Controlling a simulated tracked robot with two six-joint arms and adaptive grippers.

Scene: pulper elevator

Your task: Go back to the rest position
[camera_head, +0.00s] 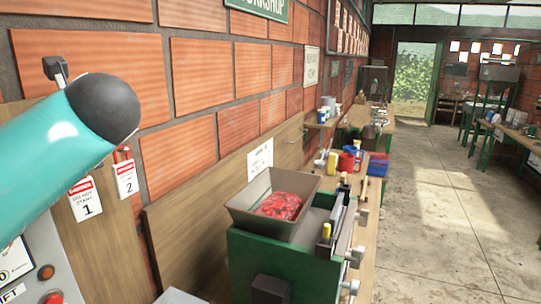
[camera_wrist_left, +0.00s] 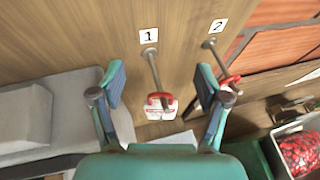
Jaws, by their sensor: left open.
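My left arm (camera_head: 60,135), teal with a dark round joint, reaches in from the left in the head view. Its gripper is outside that view. In the left wrist view my left gripper (camera_wrist_left: 160,82) is open, its two fingers spread wide with nothing held between them. Beyond the fingers, a red-and-white tag (camera_wrist_left: 160,110) hangs from the peg under label 1 (camera_wrist_left: 148,35). A second red item (camera_wrist_left: 230,82) hangs under label 2 (camera_wrist_left: 217,26), partly hidden by the right-hand finger. My right gripper is not in view.
A green machine (camera_head: 270,262) with a grey hopper (camera_head: 250,215) of red fruit (camera_head: 282,205) stands right of the wooden board. A grey control box (camera_head: 50,265) with buttons is at lower left. The concrete floor (camera_head: 450,210) at right is clear.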

